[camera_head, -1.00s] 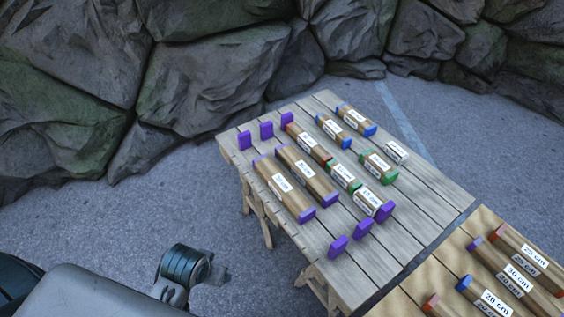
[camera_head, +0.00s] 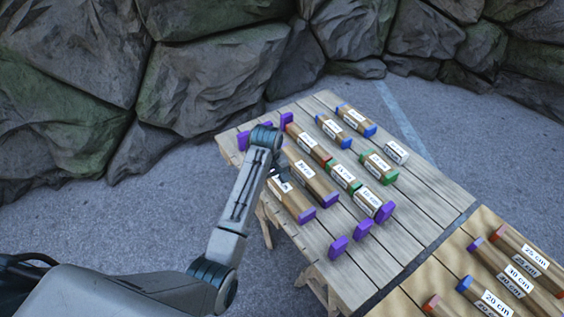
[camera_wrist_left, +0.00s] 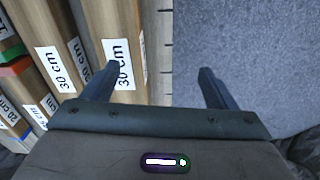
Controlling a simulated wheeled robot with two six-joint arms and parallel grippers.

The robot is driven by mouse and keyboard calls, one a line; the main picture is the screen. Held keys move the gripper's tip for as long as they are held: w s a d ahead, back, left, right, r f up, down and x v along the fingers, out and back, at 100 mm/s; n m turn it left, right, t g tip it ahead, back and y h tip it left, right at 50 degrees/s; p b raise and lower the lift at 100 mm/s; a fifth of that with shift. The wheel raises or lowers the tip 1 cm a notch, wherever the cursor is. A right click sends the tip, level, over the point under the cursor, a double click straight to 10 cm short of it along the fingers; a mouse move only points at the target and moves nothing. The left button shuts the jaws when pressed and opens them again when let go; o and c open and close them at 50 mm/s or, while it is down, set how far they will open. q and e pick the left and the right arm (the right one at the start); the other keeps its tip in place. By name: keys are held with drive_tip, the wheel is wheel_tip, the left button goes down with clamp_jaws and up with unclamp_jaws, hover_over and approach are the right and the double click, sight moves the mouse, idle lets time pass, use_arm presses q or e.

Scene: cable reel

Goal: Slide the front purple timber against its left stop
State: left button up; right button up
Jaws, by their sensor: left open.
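The front purple timber (camera_head: 296,205) has purple ends and a white label. It lies on the slatted wooden table, its far-left end hidden behind my left arm in the head view. In the left wrist view it (camera_wrist_left: 121,22) is the rightmost timber, labelled 30 cm. Its left stop, a purple block (camera_head: 242,141), shows partly beside my arm. A gap separates its near end from the right purple stop (camera_head: 338,246). My left gripper (camera_wrist_left: 160,78) is open and empty; one finger overlaps the timber's label, the other appears over the floor. My right gripper is out of view.
A second purple-ended timber (camera_head: 313,181) lies parallel just behind. Other purple stops (camera_head: 363,229) line the table's ends. A second table (camera_head: 412,293) with labelled timbers is at lower right. The table's front edge is close.

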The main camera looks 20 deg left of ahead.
sight(282, 187)
use_arm(q)
drive_tip(key=w+d+r+n, duration=0.1)
drive_tip(key=w+d+r, duration=0.1)
drive_tip(key=w+r, duration=0.2)
drive_tip(key=shift+w+d+g, duration=0.2)
drive_tip(key=shift+w+g, duration=0.1)
drive_tip(key=shift+w, duration=0.45)
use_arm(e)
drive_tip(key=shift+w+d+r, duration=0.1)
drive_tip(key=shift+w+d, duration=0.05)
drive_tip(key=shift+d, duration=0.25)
use_arm(q)
drive_tip(key=shift+r, duration=0.1)
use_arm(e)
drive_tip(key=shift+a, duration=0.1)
use_arm(q)
drive_tip(key=shift+f, duration=0.6)
wheel_tip(282, 187, down, 8)
drive_tip(key=shift+f, duration=0.85)
